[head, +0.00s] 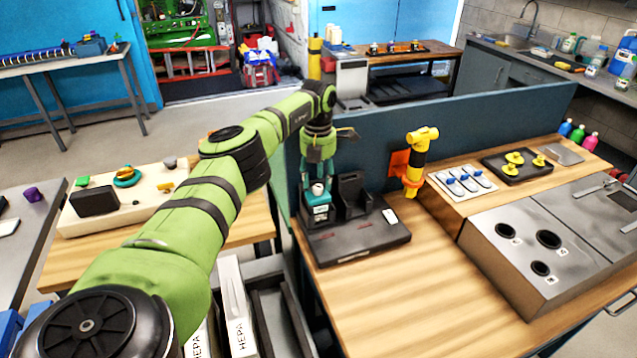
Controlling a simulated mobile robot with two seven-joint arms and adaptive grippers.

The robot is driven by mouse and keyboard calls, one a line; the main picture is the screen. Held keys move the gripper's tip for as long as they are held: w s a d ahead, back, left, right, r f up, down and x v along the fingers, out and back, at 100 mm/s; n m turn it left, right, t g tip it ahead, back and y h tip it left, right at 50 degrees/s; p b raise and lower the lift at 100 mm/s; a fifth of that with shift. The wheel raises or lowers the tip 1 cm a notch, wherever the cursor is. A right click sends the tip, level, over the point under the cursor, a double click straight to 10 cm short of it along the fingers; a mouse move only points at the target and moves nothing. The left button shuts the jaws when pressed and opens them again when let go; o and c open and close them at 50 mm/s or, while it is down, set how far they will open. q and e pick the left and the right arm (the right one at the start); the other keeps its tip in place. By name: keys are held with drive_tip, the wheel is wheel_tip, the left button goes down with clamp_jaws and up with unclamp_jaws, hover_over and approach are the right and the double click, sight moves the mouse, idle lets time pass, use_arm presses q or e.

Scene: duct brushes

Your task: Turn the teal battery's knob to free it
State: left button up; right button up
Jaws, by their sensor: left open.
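The teal battery (318,210) stands upright in the left bay of a black dock (352,243) on the wooden bench. A pale round knob (317,188) shows on its top. My left gripper (317,168) comes down from above, right over the knob, with its fingers open around or just above it. I cannot tell whether the fingers touch the knob. The dock's right bay (351,194) is empty. My right gripper is not in view.
A yellow and black tool (415,160) hangs in an orange holder on the blue partition (470,118) to the right. A metal box with round holes (540,245) stands further right. The front of the bench (400,310) is clear.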

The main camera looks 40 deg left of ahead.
sight(318, 186)
use_arm(q)
wheel_tip(318, 186, up, 6)
drive_tip(key=shift+d, duration=0.15)
drive_tip(key=shift+s, duration=0.1)
drive_tip(key=m+b, duration=0.1)
drive_tip(key=f+m+b, duration=0.1)
drive_tip(key=shift+m, duration=0.4)
drive_tip(key=m+b, duration=0.1)
drive_tip(key=m, duration=0.2)
drive_tip(key=shift+m, duration=0.3)
drive_tip(key=shift+f, duration=0.25)
wheel_tip(318, 186, down, 6)
drive_tip(key=shift+r+p, duration=0.15)
drive_tip(key=shift+p, duration=0.75)
drive_tip(key=shift+f, duration=0.4)
clamp_jaws()
